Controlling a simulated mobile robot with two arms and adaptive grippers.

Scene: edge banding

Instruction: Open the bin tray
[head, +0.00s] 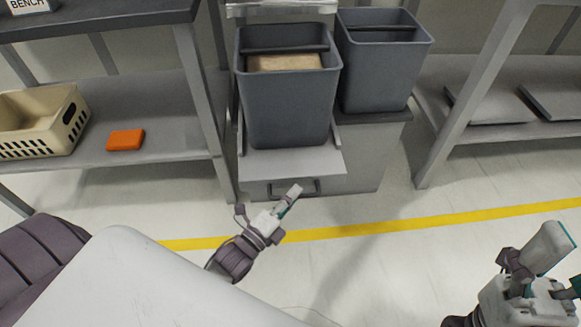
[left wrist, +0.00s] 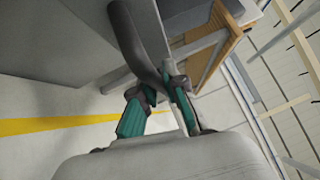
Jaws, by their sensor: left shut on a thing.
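The bin tray (head: 262,166) is a light grey shelf with a dark bar handle (head: 309,186) on its front. A dark grey bin (head: 290,108) stands upright on it. The tray's front edge sticks out ahead of the cabinet (head: 368,155) beside it. My left gripper (head: 291,198) is at the handle, shut on it; the left wrist view shows the dark handle (left wrist: 140,42) between the fingers (left wrist: 158,108). My right gripper (head: 548,262) is at the lower right, away from the tray; its finger gap is unclear.
A second grey bin (head: 380,75) stands at the right on the cabinet. A workbench (head: 185,110) at the left holds a beige basket (head: 40,120) and an orange box (head: 125,140). Another bench (head: 500,115) stands right. The floor around the yellow line (head: 400,224) is clear.

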